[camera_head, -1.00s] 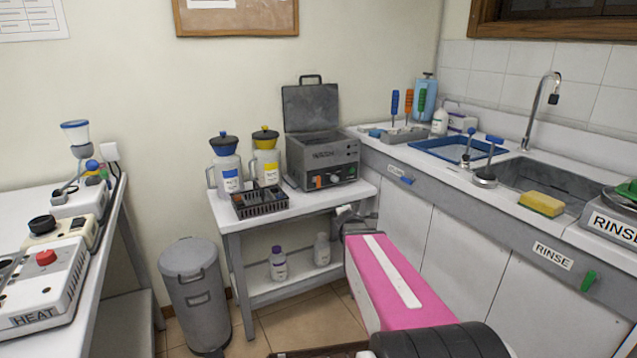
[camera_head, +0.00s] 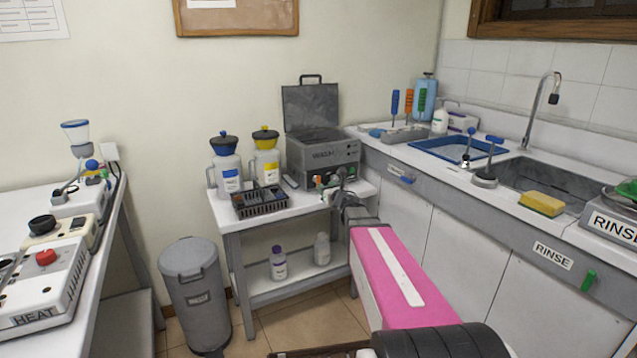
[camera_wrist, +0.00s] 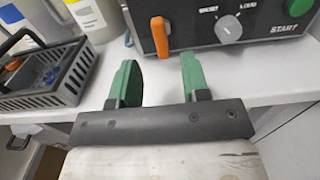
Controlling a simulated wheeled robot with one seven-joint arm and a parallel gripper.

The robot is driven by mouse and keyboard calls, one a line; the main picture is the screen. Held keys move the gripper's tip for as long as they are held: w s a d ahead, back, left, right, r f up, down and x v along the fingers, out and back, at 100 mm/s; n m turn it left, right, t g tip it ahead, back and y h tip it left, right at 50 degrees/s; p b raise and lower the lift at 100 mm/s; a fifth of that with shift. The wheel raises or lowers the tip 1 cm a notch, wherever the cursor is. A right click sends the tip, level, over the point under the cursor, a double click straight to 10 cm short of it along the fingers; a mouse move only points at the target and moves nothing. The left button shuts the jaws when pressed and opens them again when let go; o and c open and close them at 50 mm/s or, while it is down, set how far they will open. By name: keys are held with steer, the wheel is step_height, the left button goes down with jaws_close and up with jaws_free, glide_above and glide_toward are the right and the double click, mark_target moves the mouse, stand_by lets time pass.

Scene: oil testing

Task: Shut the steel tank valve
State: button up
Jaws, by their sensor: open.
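The grey steel tank (camera_head: 322,152), marked WASH, stands with its lid raised on the small white table. Its orange valve lever (camera_wrist: 159,37) points up and down on the front face, left of a grey knob (camera_wrist: 228,28) in the wrist view.
A dark basket (camera_wrist: 48,75) with small items sits on the table left of my gripper. Two jugs, blue-topped (camera_head: 226,165) and yellow-topped (camera_head: 266,158), stand behind it. The sink counter (camera_head: 408,180) borders my arm on the right. A grey bin (camera_head: 195,290) stands at left.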

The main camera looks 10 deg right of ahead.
mark_target(319, 181)
steer(key=x, duration=0.7)
steer(key=shift+w, duration=0.1)
steer(key=shift+c, duration=0.3)
jaws_close()
